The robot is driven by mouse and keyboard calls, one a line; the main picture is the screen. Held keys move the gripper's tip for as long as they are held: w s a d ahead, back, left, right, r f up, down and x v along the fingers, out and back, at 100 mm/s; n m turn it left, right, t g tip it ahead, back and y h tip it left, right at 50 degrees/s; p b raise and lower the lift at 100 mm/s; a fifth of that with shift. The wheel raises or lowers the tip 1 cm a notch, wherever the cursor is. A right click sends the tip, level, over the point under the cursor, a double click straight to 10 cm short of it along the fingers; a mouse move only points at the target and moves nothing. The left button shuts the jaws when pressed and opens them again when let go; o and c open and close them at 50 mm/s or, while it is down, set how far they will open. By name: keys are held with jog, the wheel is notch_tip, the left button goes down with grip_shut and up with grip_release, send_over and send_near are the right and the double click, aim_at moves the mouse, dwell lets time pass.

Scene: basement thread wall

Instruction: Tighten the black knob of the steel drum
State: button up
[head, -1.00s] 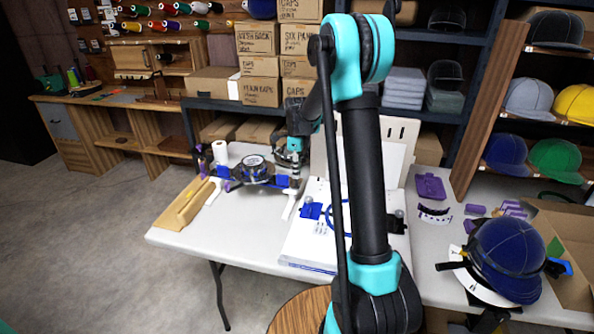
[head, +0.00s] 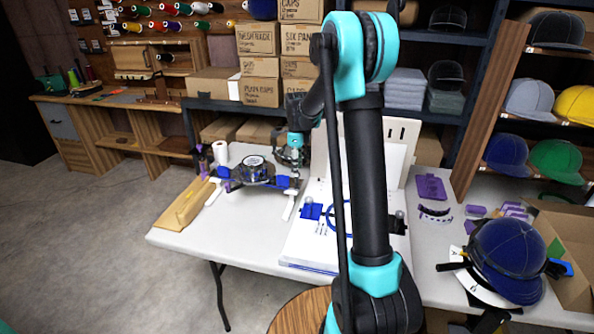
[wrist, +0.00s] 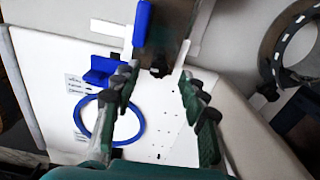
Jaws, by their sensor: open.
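The steel drum (head: 253,174) lies on the white table, left of my gripper in the head view; it looks dark there, with a pale round label on top. In the wrist view the drum's grey-brown metal (wrist: 170,28) fills the top middle. A small black knob (wrist: 158,70) shows at its near end. My gripper (wrist: 160,88) is open, one finger to each side of the knob in this view; no contact shows. How far the fingertips are from the knob is hard to tell. In the head view the gripper (head: 296,178) is small and partly unclear.
A blue handle (wrist: 142,22) stands close to the left finger. A white board (head: 310,245) with a blue ring (wrist: 105,118) lies beside the drum. A dark ring with white marks (wrist: 292,42) is at the right.

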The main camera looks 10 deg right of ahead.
notch_tip(320, 180, up, 10)
dwell(0.4)
jog(key=shift+r, duration=0.1)
jog(key=s+d+f+n+t, duration=0.1)
jog(key=s+f+n, duration=0.3)
jog(key=s+n, duration=0.3)
jog(key=s+d+f+n+t, duration=0.1)
jog(key=s+f+n, duration=0.3)
jog(key=s, duration=1.1)
jog(key=s+d+f+n+t, duration=0.2)
jog(key=s+d+f+n, duration=0.1)
jog(key=s+n, duration=0.8)
jog(key=shift+s+d+f, duration=0.15)
jog(key=shift+s+f, duration=0.1)
jog(key=shift+f, duration=0.55)
jog(key=shift+o, duration=0.3)
